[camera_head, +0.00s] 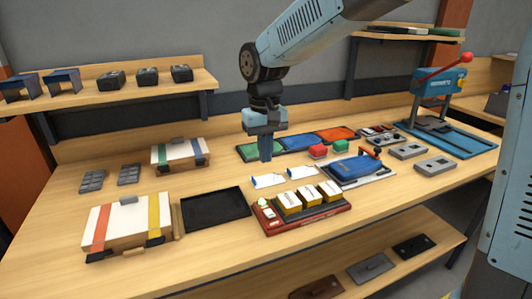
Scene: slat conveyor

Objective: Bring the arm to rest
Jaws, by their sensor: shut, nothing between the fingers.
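My gripper (265,150) hangs over the workbench near the middle of the view, fingers pointing down. Its fingers are together and hold nothing. It appears to be above the bench top, in front of the coloured trays as seen from here. My arm comes down to it from the upper right. The wooden workbench (65,225) below carries several objects, and none is seen in the gripper.
A black tray (215,213), a red tray (325,218) with several boxes, and white cases (125,225) (180,152) stand on the bench. A blue press (440,100) with a red lever is at right. Shelves (140,92) (405,37) run along the wall.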

